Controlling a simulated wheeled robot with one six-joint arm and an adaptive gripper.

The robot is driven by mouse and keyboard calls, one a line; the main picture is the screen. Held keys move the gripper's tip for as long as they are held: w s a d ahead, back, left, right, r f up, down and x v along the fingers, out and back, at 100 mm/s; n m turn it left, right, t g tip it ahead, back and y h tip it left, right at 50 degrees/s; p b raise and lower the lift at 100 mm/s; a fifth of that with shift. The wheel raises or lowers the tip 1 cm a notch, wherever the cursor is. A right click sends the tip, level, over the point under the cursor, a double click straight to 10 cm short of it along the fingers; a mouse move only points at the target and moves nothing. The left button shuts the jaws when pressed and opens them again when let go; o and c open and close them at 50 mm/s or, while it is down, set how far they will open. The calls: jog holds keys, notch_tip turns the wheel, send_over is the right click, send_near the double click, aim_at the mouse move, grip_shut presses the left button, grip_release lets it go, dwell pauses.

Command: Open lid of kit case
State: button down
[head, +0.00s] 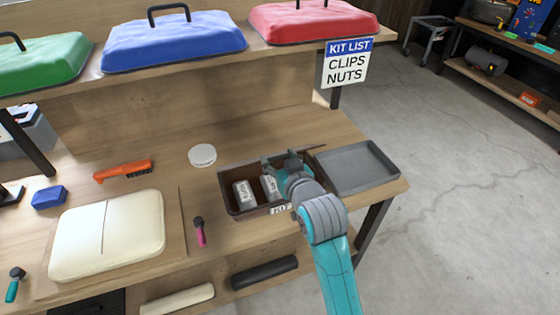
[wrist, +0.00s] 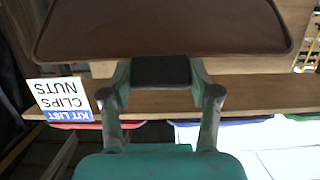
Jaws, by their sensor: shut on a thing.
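The kit case (head: 228,202) is a brown box on the bench with a KIT label on its front. Its inside shows, with a can marked NUTS (head: 244,192) and a second can (head: 269,187) in it. My gripper (head: 287,160) is over the right part of the case and hides that part. In the wrist view, a brown panel with rounded corners, apparently the lid (wrist: 165,28), fills the top. My gripper (wrist: 161,72) is shut on a dark tab at the lid's edge. In the head view the lid is mostly hidden, so its exact tilt is unclear.
A grey tray (head: 357,168) stands close right of the case. A round white piece (head: 202,155), an orange brush (head: 124,171), a pink-handled tool (head: 200,232) and a cream pad (head: 108,235) lie to the left. A KIT LIST sign (head: 346,64) stands behind, below the upper shelf.

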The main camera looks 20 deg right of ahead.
jog(key=shift+r, duration=0.15)
jog(key=shift+c, duration=1.2)
grip_release()
jog(key=v, duration=0.7)
jog(key=shift+s, duration=0.25)
